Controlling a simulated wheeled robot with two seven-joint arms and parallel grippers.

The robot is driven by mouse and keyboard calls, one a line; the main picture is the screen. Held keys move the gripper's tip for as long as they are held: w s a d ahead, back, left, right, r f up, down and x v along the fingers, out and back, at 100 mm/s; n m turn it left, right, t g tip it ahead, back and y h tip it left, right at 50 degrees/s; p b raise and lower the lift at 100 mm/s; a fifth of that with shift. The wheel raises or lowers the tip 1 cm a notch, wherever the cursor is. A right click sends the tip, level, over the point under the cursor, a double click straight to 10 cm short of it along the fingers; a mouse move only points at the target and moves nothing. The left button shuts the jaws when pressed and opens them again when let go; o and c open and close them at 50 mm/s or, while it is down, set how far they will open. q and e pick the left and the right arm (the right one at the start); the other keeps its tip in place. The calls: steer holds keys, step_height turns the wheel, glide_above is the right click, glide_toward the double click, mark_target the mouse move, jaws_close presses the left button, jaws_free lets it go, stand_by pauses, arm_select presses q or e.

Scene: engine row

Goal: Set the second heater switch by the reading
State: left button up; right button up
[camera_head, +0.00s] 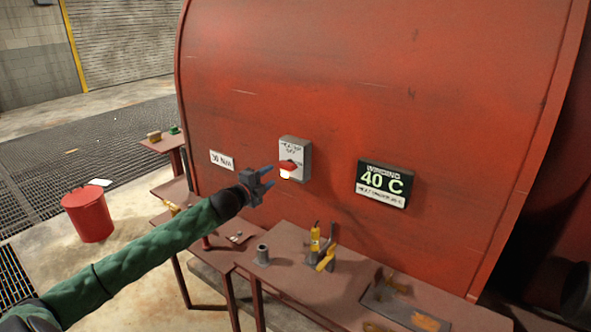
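The heater switch (294,158) is a light grey box with a red handle (288,166) on the red machine housing. A small light glows just below the handle. Nothing shows between the fingers. My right gripper is not in view.
A white plate (222,160) reading "30 N/A" or similar is left of the switch. A bench (290,281) below holds a grey cylinder (263,255), yellow-handled tools (316,240) and a tray (408,312). A red bucket (88,214) stands on the floor at left.

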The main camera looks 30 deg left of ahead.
mark_target(284, 168)
arm_select(q)
steer(key=shift+m, duration=0.5)
steer(key=w+p, duration=0.1)
steer(key=w, duration=0.1)
steer(key=w+p, duration=0.1)
steer(key=w, duration=0.2)
steer(key=shift+w+d+r+p, duration=0.2)
steer(key=shift+w+d+p, duration=0.15)
steer(key=shift+w+p, duration=0.05)
steer(key=shift+w+d+f+p, duration=0.15)
steer(key=shift+w+p, duration=0.2)
steer(key=shift+w, duration=0.7)
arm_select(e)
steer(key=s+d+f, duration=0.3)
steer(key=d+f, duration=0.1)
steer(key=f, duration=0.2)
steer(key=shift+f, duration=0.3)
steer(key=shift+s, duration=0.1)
arm_select(q)
steer(key=c, duration=0.8)
jaws_close()
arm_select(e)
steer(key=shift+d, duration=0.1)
